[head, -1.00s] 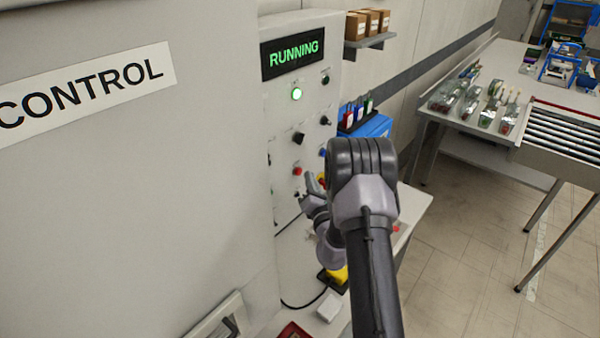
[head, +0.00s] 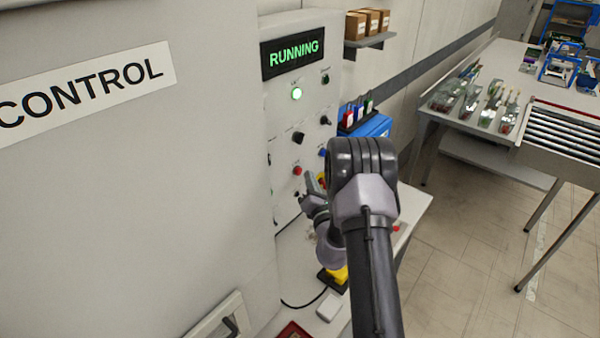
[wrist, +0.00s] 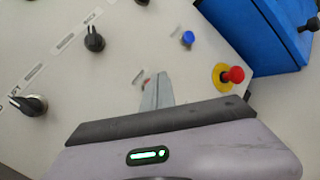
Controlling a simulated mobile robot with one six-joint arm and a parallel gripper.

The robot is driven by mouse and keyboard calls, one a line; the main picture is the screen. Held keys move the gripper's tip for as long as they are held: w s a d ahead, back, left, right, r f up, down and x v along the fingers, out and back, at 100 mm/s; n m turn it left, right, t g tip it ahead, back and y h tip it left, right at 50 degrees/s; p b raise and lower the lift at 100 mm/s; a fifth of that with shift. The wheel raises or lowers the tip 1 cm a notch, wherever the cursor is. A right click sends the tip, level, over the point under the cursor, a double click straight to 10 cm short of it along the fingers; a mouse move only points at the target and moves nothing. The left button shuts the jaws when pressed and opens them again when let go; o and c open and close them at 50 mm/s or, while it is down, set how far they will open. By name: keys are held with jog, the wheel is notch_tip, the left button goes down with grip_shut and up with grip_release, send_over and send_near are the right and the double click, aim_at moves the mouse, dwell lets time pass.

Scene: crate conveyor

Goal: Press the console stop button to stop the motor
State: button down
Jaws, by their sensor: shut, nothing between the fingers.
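The console panel (head: 288,118) carries a small red button (head: 297,170) below a black knob. In the wrist view the red button (wrist: 146,83) is mostly hidden behind my finger. A separate red mushroom button on a yellow collar (wrist: 232,75) sits to its right in the wrist view; its yellow and red (head: 321,180) show partly behind my gripper in the head view. My gripper (head: 308,177) is shut and empty, its tip just by the small red button. In the wrist view, my gripper (wrist: 157,82) points at the panel; contact cannot be told. The display (head: 293,53) reads RUNNING in green.
A lit green button (head: 296,94), black knobs (head: 298,137) and a blue button (wrist: 188,38) share the panel. A blue box (head: 372,127) stands beside it. A bench (head: 325,312) lies below. Open floor is to the right.

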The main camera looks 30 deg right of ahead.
jog(key=shift+w, duration=0.1)
dwell(0.6)
jog(key=shift+w+a, duration=0.15)
jog(key=shift+w, duration=0.2)
jog(key=shift+w+a+p, duration=0.1)
jog(key=shift+w+p, duration=0.2)
jog(key=shift+w, duration=0.1)
dwell(0.7)
jog(key=shift+s, duration=0.1)
jog(key=shift+s+d, duration=0.25)
jog(key=shift+s, duration=0.45)
jog(key=s, duration=0.1)
jog(key=s+d+b, duration=0.1)
jog(key=s, duration=0.2)
jog(key=shift+s+d, duration=0.3)
jog(key=shift+s, duration=0.05)
dwell(0.5)
